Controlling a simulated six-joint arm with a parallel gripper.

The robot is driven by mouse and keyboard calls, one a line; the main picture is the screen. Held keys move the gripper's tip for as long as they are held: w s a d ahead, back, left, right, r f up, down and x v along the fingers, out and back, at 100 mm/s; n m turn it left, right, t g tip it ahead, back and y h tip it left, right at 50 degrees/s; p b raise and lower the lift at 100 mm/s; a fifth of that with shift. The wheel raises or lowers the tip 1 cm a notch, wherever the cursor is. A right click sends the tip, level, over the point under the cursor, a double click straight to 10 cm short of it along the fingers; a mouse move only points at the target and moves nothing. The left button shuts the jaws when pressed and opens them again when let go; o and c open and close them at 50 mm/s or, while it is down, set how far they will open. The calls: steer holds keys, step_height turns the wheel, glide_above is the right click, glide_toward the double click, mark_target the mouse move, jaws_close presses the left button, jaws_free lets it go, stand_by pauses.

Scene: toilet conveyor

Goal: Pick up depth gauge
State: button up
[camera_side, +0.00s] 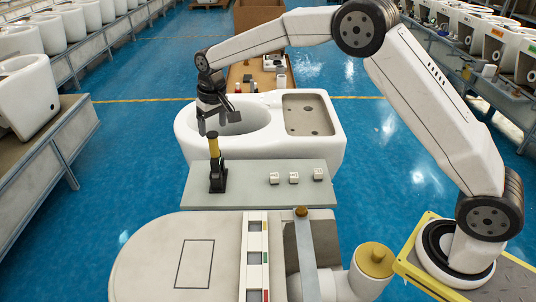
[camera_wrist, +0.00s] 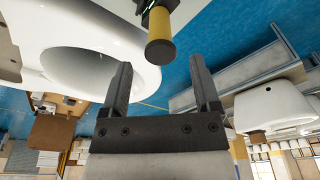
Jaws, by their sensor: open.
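The depth gauge (camera_side: 214,165), black with a yellow upper part, stands upright near the left end of a grey board. In the wrist view, its yellow end (camera_wrist: 160,38) shows at the top centre, beyond the fingertips. My gripper (camera_side: 218,124) is above the gauge in the side view, apart from it, with its fingers spread and nothing between them. Both fingers of my gripper (camera_wrist: 161,82) show in the wrist view, with a clear gap. The rest of the gauge is cut off at the top of that view.
The grey board (camera_side: 245,195) also carries three small white blocks (camera_side: 294,177) to the right of the gauge. A white toilet (camera_side: 335,150) lies behind it. A white lid (camera_side: 140,270) and a striped strip (camera_side: 256,255) are in front. Toilets line racks on both sides.

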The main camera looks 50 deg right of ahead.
mark_target(215, 152)
steer(key=shift+w+f, duration=0.15)
steer(key=shift+f, duration=0.95)
steer(key=shift+f, duration=0.1)
steer(key=shift+w+f, duration=0.25)
steer(key=shift+f, duration=1)
steer(key=shift+w+f, duration=0.2)
steer(key=shift+f, duration=1)
jaws_close()
